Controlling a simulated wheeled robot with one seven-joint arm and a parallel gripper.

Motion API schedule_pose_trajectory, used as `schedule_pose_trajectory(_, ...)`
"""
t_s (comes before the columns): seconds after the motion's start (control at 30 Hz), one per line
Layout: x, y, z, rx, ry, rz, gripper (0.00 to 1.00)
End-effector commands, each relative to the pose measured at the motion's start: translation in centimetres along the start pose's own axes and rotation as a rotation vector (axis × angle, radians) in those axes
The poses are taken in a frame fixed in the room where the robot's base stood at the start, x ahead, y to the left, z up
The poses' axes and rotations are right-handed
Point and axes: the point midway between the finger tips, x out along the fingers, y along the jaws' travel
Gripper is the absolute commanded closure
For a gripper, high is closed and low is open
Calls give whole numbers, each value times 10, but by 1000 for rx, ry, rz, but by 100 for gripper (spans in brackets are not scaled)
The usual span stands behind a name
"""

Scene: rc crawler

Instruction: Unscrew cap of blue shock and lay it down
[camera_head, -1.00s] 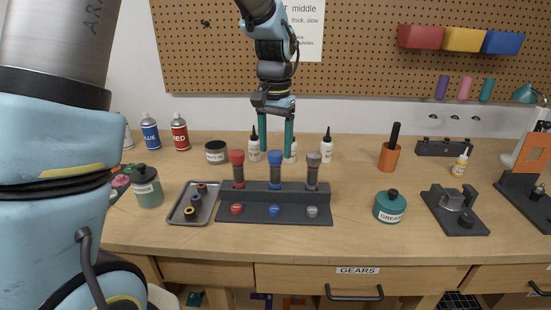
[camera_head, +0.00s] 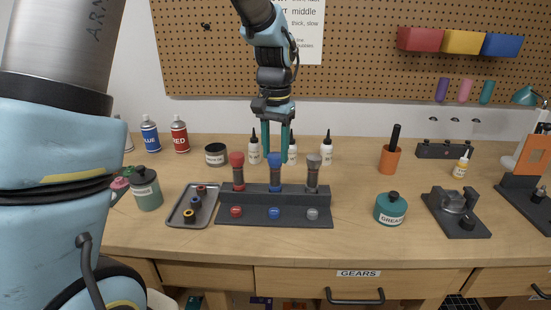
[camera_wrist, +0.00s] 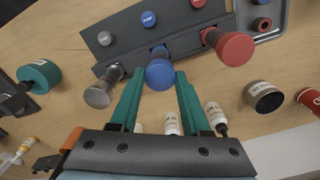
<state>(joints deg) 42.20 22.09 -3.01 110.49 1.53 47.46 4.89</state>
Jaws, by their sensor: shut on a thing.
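The blue shock stands upright in the middle of the dark rack (camera_head: 300,215), with its blue cap (camera_head: 275,159) on top. My gripper (camera_head: 275,160) points down from above, its teal fingers on either side of the blue cap and shut on it. In the wrist view, the cap (camera_wrist: 160,75) lies between the fingertips (camera_wrist: 160,76). The red shock (camera_head: 238,172) stands to its left and the grey shock (camera_head: 312,173) to its right. The contact faces of the fingers are partly hidden.
Several white bottles (camera_head: 326,150) stand behind the rack. A grey tray (camera_head: 208,215) holding small rings lies left of the rack. A teal grease jar (camera_head: 391,210) stands to the right. Bare table lies in front of the rack and between it and the jar.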

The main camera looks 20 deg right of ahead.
Motion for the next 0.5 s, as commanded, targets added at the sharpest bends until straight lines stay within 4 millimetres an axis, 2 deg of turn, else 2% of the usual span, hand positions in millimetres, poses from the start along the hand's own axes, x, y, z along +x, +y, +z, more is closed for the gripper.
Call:
schedule_pose_trajectory(0.03, 0, 0, 0, 0, 0, 0, 92)
schedule_pose_trajectory(0.1, 0, 0, 0, 0, 0, 0, 100)
schedule_pose_trajectory(0.5, -3, 0, 0, -20, 0, 0, 100)
